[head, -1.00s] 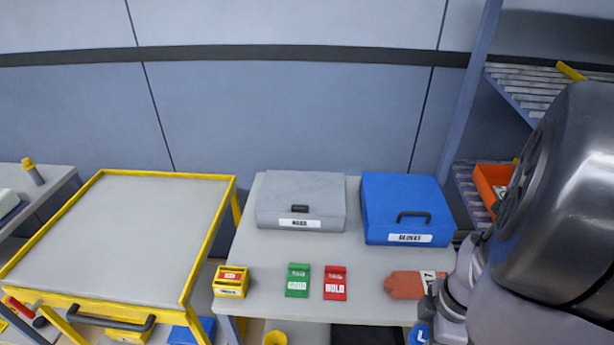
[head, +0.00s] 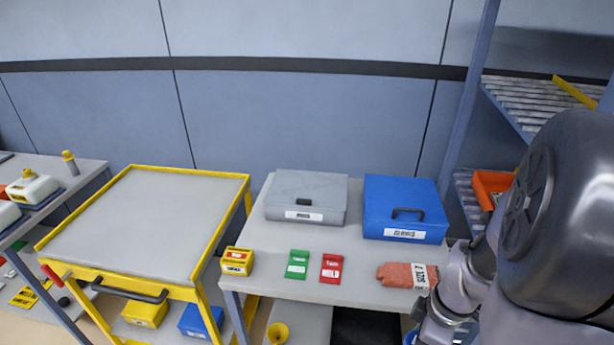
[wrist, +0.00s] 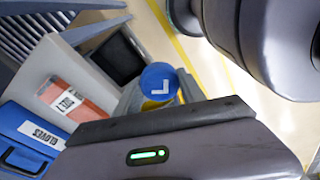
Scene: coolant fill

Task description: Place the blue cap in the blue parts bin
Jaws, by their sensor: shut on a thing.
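The blue cap (wrist: 158,78) shows in the wrist view as a round blue disc with a white L-shaped mark and some yellow under it. My gripper (wrist: 160,98) is shut on it, with the fingers partly hidden behind the cap and wrist body. In the head view a sliver of blue (head: 410,338) shows at the bottom edge beside my wrist. A blue bin (head: 201,321), likely the blue parts bin, sits on the lower shelf of the yellow-framed cart at the lower left, well away from my gripper. Its inside is not clearly visible.
The yellow-framed cart (head: 150,220) has a bare grey top and a yellow bin (head: 145,313) below. The workbench (head: 300,260) carries a grey case (head: 306,196), a blue gloves case (head: 404,209), green and red tags and orange gloves (head: 402,275). A rack stands right.

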